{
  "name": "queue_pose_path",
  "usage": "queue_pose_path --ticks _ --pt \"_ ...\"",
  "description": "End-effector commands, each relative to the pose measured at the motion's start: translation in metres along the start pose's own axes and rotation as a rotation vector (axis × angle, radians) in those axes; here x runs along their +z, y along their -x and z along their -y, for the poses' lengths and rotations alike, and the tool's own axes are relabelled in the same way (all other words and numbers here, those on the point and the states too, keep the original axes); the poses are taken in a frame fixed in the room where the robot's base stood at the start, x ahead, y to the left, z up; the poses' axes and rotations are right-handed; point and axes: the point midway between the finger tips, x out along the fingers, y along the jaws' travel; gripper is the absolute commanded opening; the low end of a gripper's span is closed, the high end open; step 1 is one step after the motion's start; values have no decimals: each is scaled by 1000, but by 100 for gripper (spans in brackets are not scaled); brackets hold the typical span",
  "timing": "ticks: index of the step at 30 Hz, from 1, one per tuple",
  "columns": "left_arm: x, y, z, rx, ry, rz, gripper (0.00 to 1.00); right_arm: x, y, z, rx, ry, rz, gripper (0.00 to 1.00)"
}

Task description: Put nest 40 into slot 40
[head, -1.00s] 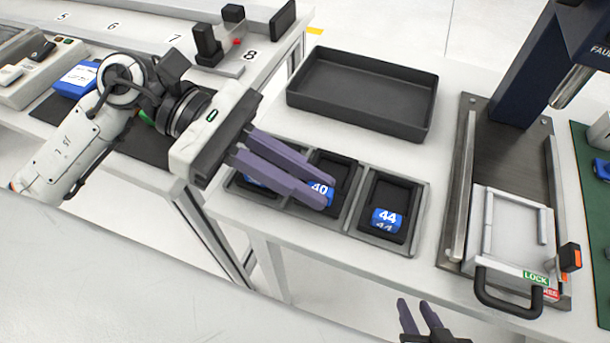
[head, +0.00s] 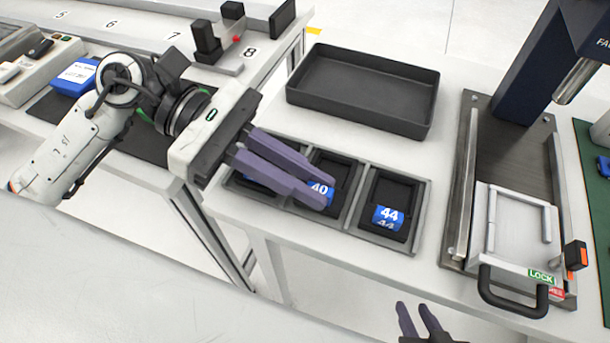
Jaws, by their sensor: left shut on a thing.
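Nest 40 (head: 320,190) is a black tray with a blue label reading 40. It sits in the middle compartment of the grey three-slot rack (head: 340,223) in the head view. My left gripper (head: 318,188) reaches over the rack from the left, and its purple fingers are shut on nest 40, covering part of it. Nest 44 (head: 388,217) sits in the right compartment with its blue label showing. The nest in the left compartment is mostly hidden by the fingers. My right gripper (head: 419,322) is at the bottom edge, its two fingers apart, with nothing between them.
An empty black bin (head: 362,122) stands behind the rack. A press with a clear-topped fixture, black handle (head: 512,300) and LOCK label stands at the right. A blue box (head: 76,78) and grey devices lie at the left. White table shows between rack and press.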

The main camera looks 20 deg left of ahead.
Motion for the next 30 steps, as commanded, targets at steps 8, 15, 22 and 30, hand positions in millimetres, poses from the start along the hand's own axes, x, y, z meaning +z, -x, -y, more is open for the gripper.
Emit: queue_pose_path --ticks 8,15,22,30 --pt "-3 -1 0 0 -1 1 0 4 -4 -1 0 0 0 30" --pt "-3 -2 0 0 -1 1 29 5 -4 -1 1 0 1 30" --pt "-4 -2 0 0 -1 1 34 5 -4 -1 1 0 1 30" --pt "-6 13 -1 3 1 -4 34 2 -5 -1 -3 -4 -8 30"
